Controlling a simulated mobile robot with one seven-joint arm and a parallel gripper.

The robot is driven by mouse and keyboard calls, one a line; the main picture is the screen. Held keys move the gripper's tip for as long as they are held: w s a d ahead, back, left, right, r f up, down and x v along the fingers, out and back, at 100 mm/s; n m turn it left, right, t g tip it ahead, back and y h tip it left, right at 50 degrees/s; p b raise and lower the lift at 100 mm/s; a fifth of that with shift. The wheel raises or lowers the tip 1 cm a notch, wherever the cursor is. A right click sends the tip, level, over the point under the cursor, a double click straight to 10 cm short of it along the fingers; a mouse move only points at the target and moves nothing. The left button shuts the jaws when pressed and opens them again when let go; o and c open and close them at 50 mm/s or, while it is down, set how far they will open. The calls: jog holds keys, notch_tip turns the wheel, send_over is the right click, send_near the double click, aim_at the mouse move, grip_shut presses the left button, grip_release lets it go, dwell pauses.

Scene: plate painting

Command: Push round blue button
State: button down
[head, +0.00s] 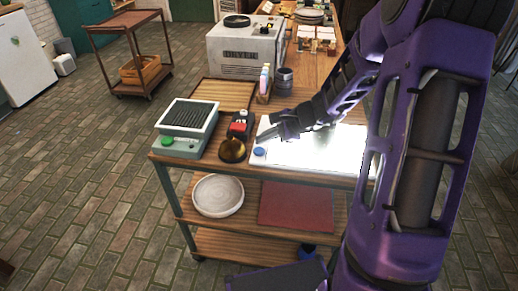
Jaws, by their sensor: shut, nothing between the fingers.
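The round blue button (259,152) sits at the near left corner of a brightly lit white panel (310,153) on the table. My gripper (262,135) is shut and empty. In the head view it shows just above and beyond the button, over the left part of the panel. There seems to be a small gap between the fingertips and the button, but the height of the gripper over the panel is hard to tell. My purple arm hides the right part of the panel.
Behind are a dark cup (284,80), bottles and a large grey box (243,52).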

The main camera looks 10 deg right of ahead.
aim_at(263, 151)
notch_tip(263, 151, up, 6)
jog(key=p, duration=0.3)
jog(key=shift+f, duration=0.2)
